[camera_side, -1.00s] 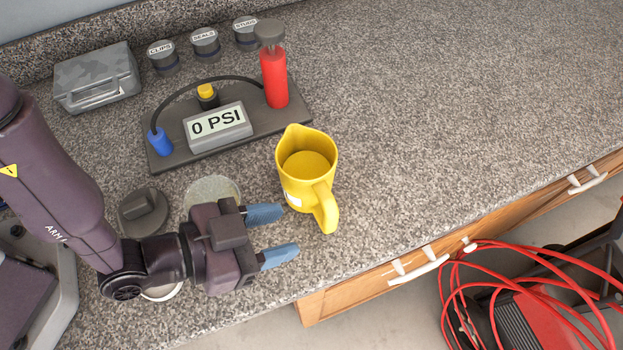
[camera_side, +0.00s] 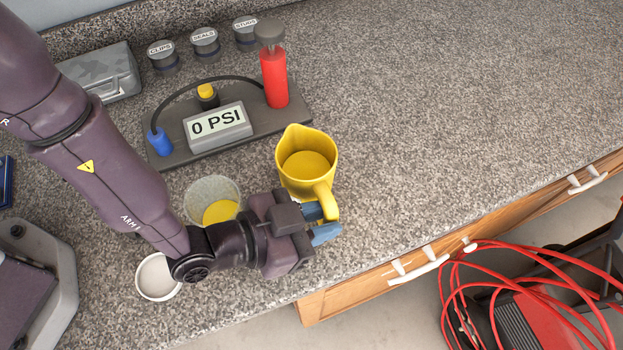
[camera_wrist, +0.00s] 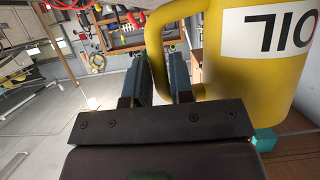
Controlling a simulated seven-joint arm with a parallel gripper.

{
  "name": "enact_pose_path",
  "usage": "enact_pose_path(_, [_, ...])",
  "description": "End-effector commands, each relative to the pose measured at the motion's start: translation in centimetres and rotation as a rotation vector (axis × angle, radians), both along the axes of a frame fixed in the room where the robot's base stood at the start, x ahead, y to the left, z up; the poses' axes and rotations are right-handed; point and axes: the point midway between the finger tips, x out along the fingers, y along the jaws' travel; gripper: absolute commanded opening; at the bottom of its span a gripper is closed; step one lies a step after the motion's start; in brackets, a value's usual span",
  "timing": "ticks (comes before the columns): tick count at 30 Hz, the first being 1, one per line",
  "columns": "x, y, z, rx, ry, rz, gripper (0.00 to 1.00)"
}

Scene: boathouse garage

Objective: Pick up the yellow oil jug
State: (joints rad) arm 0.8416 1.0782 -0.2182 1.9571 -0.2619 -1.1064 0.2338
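The yellow oil jug (camera_side: 291,184) stands upright on the speckled counter, its handle facing the front edge. In the wrist view the jug (camera_wrist: 232,75) fills the upper right, with a white label reading "OIL" upside down. My gripper (camera_side: 323,220) is at the handle, with its blue fingers on either side of it. In the wrist view the handle shows at the fingertips of my gripper (camera_wrist: 160,72). The gap between the fingers is narrow, and I cannot tell whether they press on the handle. The lower handle is partly hidden by the fingers.
A clear beaker (camera_side: 208,187) with yellow liquid stands left of the jug, close to my wrist. A white round dish (camera_side: 156,277) is below my arm. The pump board (camera_side: 184,154) with a "0 PSI" gauge (camera_side: 217,126) lies behind. The counter right of the jug is clear.

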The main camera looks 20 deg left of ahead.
Motion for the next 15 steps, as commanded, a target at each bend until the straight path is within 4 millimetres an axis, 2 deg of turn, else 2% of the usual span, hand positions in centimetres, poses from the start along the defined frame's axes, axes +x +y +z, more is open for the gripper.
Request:
enact_pose_path(1, [-0.01, 0.00, 0.01, 0.000, 0.000, 0.000, 0.10])
enact_pose_path(2, [-0.02, 0.00, 0.02, 0.000, 0.000, 0.000, 0.03])
enact_pose_path(3, [-0.02, 0.00, 0.02, 0.000, 0.000, 0.000, 0.00])
enact_pose_path(15, [-0.02, -0.05, 0.39, -0.002, -0.002, -0.001, 0.00])
